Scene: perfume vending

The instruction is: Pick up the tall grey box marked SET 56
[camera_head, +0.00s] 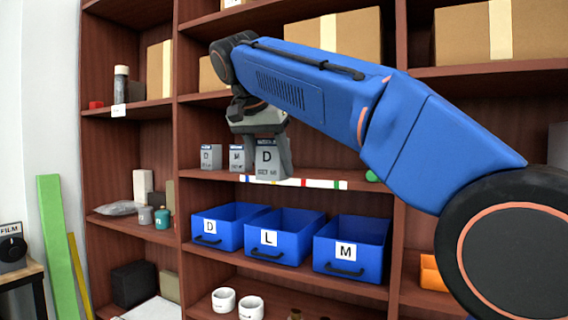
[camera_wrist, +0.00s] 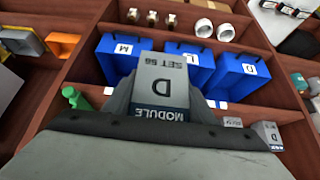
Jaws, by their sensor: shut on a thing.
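The tall grey box (camera_head: 268,160) bears a large D and small SET lettering in the head view. In the wrist view the same box (camera_wrist: 161,86) reads SET 56, D and MODULE, upside down. My gripper (camera_head: 262,150) is shut on it, with one finger at each side. The box is at the front of the middle shelf, above the coloured label strip. Whether its base touches the shelf cannot be told. Part of its upper end is hidden by my gripper.
Two smaller grey boxes, one marked D (camera_head: 210,157) and one marked M (camera_head: 237,158), stand left on the same shelf. Blue bins marked D (camera_head: 217,228), L (camera_head: 284,237) and M (camera_head: 351,248) sit below. A green object (camera_head: 371,176) lies right.

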